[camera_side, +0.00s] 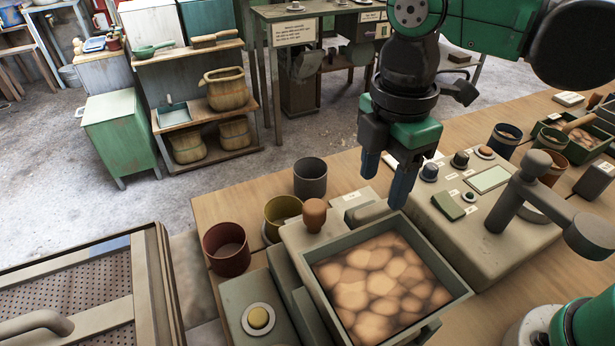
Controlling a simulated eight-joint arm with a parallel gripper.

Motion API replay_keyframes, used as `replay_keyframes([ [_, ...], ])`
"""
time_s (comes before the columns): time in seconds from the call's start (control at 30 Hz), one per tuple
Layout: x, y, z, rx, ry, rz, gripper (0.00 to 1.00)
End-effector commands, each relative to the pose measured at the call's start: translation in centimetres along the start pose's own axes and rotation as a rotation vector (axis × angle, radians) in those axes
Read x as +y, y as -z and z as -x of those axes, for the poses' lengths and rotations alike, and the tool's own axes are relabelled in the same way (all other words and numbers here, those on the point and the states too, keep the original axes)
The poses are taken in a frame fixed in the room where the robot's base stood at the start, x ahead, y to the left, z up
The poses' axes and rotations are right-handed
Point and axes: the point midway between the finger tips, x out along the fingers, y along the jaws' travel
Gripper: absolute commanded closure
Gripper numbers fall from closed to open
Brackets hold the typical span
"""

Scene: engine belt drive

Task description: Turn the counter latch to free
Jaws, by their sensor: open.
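My gripper (386,182) hangs in the upper middle with its two blue fingers apart and nothing between them. It is above the back edge of a grey tray (455,287) full of brown rounded lumps. No part is clearly marked as the counter latch, and I cannot tell which one it is.
A beige console (465,240) with knobs and a small screen stands right of the tray. Grey (310,178), yellow (282,212) and red (228,250) cups stand on the wooden counter at left. A yellow button (258,318) sits at front. A perforated lidded frame (120,255) is at far left.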

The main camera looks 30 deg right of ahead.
Motion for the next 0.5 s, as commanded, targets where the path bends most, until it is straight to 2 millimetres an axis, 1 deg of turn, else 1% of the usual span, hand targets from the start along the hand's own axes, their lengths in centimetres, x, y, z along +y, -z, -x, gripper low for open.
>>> replay_keyframes([
  [0.1, 0.0, -0.1, -1.6, 0.001, -0.002, -0.003, 0.46],
  [0.23, 0.0, -0.1, -3.1, 0.002, -0.003, -0.004, 0.46],
  [0.37, 0.0, -0.1, -4.0, 0.003, -0.003, -0.005, 0.46],
  [0.5, 0.0, -0.1, -4.4, 0.003, -0.004, -0.006, 0.46],
])
